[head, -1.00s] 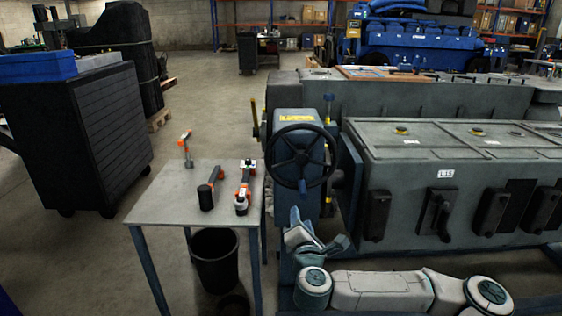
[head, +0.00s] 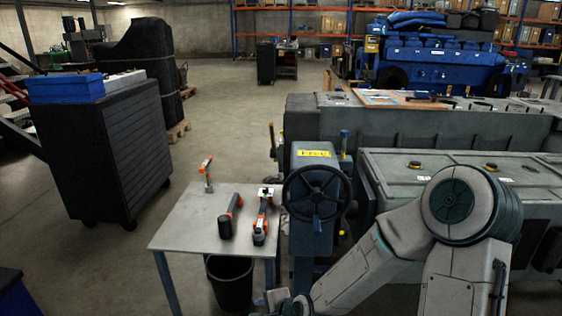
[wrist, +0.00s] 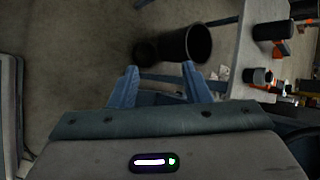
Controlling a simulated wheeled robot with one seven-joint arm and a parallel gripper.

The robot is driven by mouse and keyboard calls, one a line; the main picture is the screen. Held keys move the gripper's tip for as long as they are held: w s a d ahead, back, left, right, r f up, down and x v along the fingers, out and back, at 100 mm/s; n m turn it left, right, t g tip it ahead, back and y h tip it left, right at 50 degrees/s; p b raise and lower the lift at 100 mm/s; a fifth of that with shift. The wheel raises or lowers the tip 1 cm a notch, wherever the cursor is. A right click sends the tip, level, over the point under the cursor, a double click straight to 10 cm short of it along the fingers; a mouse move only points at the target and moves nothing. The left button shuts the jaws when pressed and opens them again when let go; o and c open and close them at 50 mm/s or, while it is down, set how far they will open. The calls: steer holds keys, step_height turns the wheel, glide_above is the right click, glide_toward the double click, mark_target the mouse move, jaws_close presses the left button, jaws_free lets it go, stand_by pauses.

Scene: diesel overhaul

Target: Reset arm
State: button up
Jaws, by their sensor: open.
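My gripper (wrist: 158,82) shows in the wrist view with its two blue fingers spread apart and nothing between them. It points toward the floor beside the small table, near a black bin. In the head view my arm bends up at the lower right in front of the grey engine block (head: 350,123), and the gripper itself is hidden below the bottom edge.
A small grey table (head: 190,232) holds several orange-and-black tools, including a drill-like tool (head: 229,215). A black bin (head: 230,285) stands under it. A handwheel (head: 316,195) is right of the table. A dark cabinet (head: 105,150) stands left. Open floor lies behind the table.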

steer(key=s+d+r+n+g+h+p, duration=0.1)
steer(key=s+d+r+n+h+p, duration=0.25)
steer(key=d+r, duration=0.4)
steer(key=s+d+r+n+g+h+p, duration=0.1)
steer(key=s+d+r+n+h+p, duration=0.15)
steer(key=d+r+n, duration=0.45)
steer(key=s+d+r+n+p, duration=0.1)
steer(key=s+d+r+p, duration=0.1)
steer(key=s+r, duration=0.3)
steer(key=s+d+r+n+g+p, duration=0.1)
steer(key=s+d+r+n+p, duration=0.1)
steer(key=r, duration=0.9)
steer(key=s+p, duration=0.1)
steer(key=s, duration=0.1)
steer(key=shift+s+d+r, duration=0.3)
steer(key=shift+s+d, duration=0.1)
